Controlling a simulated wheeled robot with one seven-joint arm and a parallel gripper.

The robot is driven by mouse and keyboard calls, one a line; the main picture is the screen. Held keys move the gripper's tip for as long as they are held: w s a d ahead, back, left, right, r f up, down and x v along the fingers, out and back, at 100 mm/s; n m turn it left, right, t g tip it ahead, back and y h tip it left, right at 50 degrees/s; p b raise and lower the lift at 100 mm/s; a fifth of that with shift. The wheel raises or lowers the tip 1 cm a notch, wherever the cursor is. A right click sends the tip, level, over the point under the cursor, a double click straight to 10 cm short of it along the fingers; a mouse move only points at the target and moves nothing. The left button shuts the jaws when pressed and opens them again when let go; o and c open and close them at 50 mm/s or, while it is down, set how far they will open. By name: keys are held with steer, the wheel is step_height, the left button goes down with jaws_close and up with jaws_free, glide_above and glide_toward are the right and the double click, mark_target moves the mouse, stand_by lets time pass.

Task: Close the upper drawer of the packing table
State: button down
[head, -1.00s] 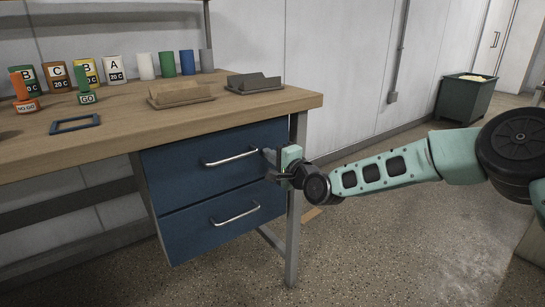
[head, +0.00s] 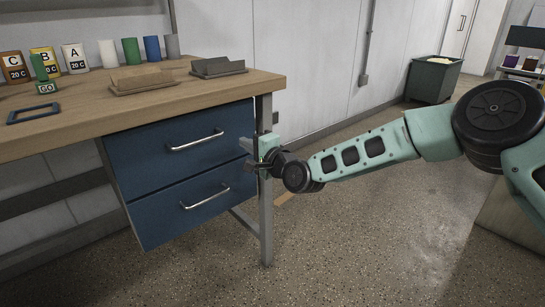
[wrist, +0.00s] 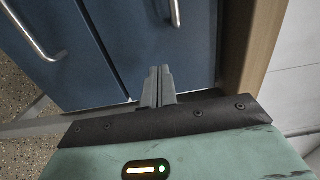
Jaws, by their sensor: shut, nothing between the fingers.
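The blue upper drawer (head: 180,143) of the packing table (head: 60,137) has a silver bar handle (head: 195,141). Its front looks about level with the lower drawer (head: 190,203); a small gap behind it cannot be ruled out. My gripper (head: 247,153) is at the right end of the upper drawer front, beside the table leg. In the wrist view, my gripper's fingers (wrist: 159,80) are shut together and empty, pointing toward the upper drawer front (wrist: 145,40), right of its handle. Whether the fingertips touch the drawer is unclear.
The tabletop carries two brown-grey trays (head: 143,82), several cups and labelled cans (head: 75,57), and a dark blue frame (head: 33,113). A grey table leg (head: 266,210) stands close to my gripper. A green bin (head: 432,80) stands at the back wall.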

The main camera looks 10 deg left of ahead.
steer(key=s+d+f+n+g+h+p, duration=0.1)
steer(key=s+d+n+g+h, duration=0.2)
steer(key=s+d+n, duration=0.5)
steer(key=s+d+n+g+h+p, duration=0.1)
steer(key=s+d+n+g+h, duration=0.2)
steer(key=s, duration=0.9)
steer(key=s+d+r+n+g+h, duration=0.2)
steer(key=s+d+g+h, duration=0.15)
steer(key=s+d, duration=0.75)
steer(key=s+d+r+n+g+h, duration=0.2)
steer(key=s+d+h, duration=0.2)
steer(key=s+d, duration=0.75)
step_height(320, 180, up, 29)
steer(key=p, duration=3)
steer(key=shift+w, duration=0.35)
steer(key=shift+r+t, duration=0.1)
steer(key=shift+t, duration=0.15)
